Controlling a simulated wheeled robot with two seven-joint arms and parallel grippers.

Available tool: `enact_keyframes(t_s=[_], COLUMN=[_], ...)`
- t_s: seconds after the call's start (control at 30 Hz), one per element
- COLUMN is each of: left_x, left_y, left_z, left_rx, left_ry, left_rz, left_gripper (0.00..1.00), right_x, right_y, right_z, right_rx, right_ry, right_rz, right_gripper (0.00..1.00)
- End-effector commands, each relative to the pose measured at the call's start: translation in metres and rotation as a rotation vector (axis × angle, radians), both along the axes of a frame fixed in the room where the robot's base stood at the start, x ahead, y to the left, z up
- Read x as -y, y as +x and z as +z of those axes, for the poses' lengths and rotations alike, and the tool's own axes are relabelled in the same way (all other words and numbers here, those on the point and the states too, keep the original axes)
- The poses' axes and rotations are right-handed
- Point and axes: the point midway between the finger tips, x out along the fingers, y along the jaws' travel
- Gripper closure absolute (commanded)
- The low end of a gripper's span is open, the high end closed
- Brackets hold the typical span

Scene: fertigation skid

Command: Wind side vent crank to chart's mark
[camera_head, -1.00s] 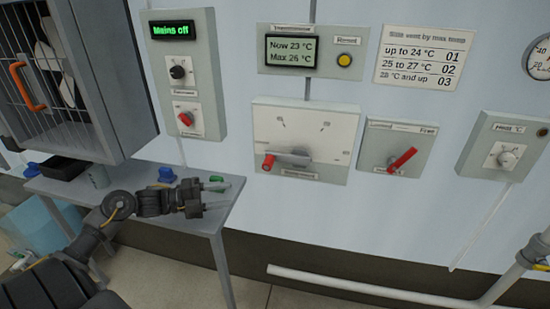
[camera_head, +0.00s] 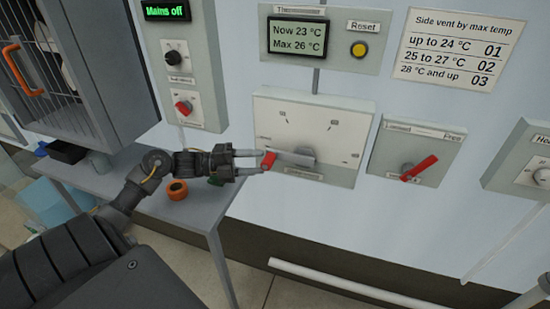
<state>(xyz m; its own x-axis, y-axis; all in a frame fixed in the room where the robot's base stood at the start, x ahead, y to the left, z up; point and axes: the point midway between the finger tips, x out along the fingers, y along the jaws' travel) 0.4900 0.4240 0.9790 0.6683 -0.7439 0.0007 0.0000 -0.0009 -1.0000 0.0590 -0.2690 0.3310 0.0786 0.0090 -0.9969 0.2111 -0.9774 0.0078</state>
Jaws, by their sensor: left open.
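The side vent crank is a grey arm (camera_head: 290,158) on a pale dial panel (camera_head: 315,110), pointing left from its hub, with a red handle (camera_head: 268,160) at its end. My left gripper (camera_head: 262,161) is open, with its fingertips at the red handle; whether they touch it I cannot tell. The chart (camera_head: 450,48) reads up to 24 °C 01, 25 to 27 °C 02, 28 °C and up 03. The thermometer display (camera_head: 297,37) reads now 23 °C, max 26 °C. The dial's marks are too small to read.
Right of the dial, a Locked/Free panel (camera_head: 393,150) has a red lever (camera_head: 419,168) tilted up to the right. A yellow reset button (camera_head: 359,49) sits above. An orange ring (camera_head: 177,189) lies on the grey table (camera_head: 205,210) below my left arm. A caged cabinet (camera_head: 90,80) stands left.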

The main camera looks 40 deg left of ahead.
Motion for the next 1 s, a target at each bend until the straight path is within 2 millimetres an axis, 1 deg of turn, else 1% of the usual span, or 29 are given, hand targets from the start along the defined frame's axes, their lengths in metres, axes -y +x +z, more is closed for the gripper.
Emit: enact_keyframes(t_s=[0.03, 0.17, 0.3, 0.5, 0.73, 1.0], left_x=[0.008, 0.025, 0.038, 0.045, 0.045, 0.045], left_y=[0.007, 0.022, 0.034, 0.040, 0.040, 0.040], left_z=[0.005, 0.004, 0.002, 0.001, 0.000, 0.000], left_rx=[0.003, 0.002, 0.001, 0.001, 0.000, -0.001], left_ry=[-0.004, -0.002, -0.002, 0.001, 0.001, 0.001], left_rz=[-0.001, -0.003, -0.002, -0.003, -0.003, -0.003], left_gripper=[0.52, 0.52, 0.52, 0.52, 0.52, 0.87], right_x=[0.000, 0.002, 0.004, 0.007, 0.008, 0.007], right_y=[0.004, 0.014, 0.016, 0.013, 0.010, 0.010], right_z=[0.006, 0.013, 0.017, 0.019, 0.018, 0.018], right_rx=[0.006, 0.019, 0.021, 0.017, 0.012, 0.011], right_ry=[0.000, -0.001, -0.005, -0.008, -0.009, -0.008], right_rz=[0.000, 0.001, 0.002, 0.003, 0.003, 0.003], right_gripper=[1.00, 1.00, 1.00, 1.00, 1.00, 1.00])
